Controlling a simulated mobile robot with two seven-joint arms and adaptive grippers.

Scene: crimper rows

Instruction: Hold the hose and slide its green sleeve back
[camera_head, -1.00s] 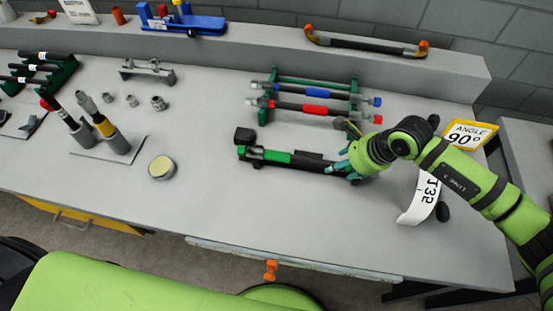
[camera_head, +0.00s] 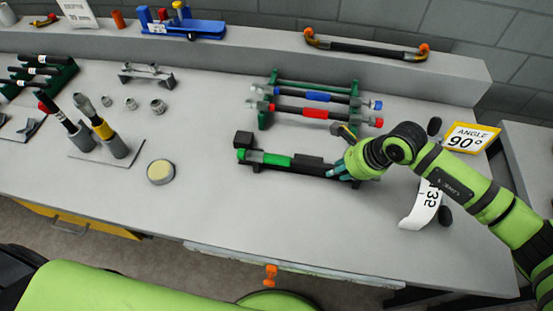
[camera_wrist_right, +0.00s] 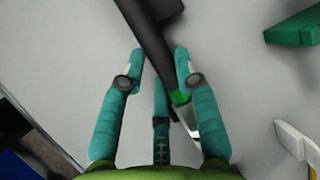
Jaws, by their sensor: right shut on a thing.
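The hose (camera_head: 312,169) is dark and lies in a black holder on the bench, with its green sleeve (camera_head: 278,160) near the middle-left. In the right wrist view the dark hose (camera_wrist_right: 156,50) runs between the teal fingers (camera_wrist_right: 160,75), with a small green band (camera_wrist_right: 180,97) and a pale end near the palm. The fingers partly hide this end in the head view. My left gripper is not in view.
A green rack (camera_head: 264,118) with blue- and red-sleeved hoses stands just behind. A round tin (camera_head: 160,172) is to the left. A white curled label (camera_head: 420,206) and a yellow angle sign (camera_head: 470,137) are to the right. The bench front is clear.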

